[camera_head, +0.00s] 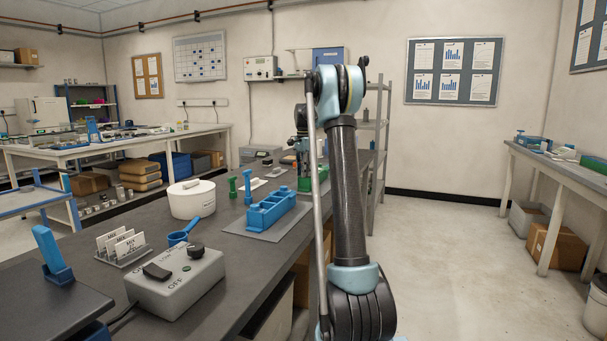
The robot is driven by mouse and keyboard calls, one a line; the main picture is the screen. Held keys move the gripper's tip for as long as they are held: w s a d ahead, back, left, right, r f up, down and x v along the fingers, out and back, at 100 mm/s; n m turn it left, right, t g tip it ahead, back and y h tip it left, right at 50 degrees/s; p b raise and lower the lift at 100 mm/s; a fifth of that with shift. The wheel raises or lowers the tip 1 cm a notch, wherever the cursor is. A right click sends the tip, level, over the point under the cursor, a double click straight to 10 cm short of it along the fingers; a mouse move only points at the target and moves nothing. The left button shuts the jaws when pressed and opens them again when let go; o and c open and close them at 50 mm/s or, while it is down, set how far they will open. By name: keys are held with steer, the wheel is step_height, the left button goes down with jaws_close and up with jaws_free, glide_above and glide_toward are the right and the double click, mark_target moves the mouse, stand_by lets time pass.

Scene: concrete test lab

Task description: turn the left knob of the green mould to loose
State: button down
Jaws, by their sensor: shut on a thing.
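The green mould (305,184) stands on the grey bench, partly hidden behind my arm. My gripper (302,160) points down at the left part of the mould, small and far off in the view. It is shut on what appears to be the left knob. The knob itself and the fingertips are too small and covered to make out, so the knob's turn position cannot be told.
A blue mould (272,211) lies on a grey mat nearer on the bench. A white round tub (192,200), a blue scoop (184,234), a card holder (122,249) and a grey switch box (175,284) stand nearby. Open floor (460,265) lies to the right.

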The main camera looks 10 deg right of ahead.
steer(key=n, duration=0.4)
steer(key=shift+n, duration=0.3)
steer(key=n, duration=0.3)
steer(key=shift+d+n, duration=0.1)
steer(key=shift+n, duration=0.3)
steer(key=n, duration=1.2)
steer(key=shift+n, duration=0.3)
steer(key=n, duration=0.3)
steer(key=shift+n, duration=0.3)
steer(key=n, duration=0.3)
steer(key=shift+n, duration=2)
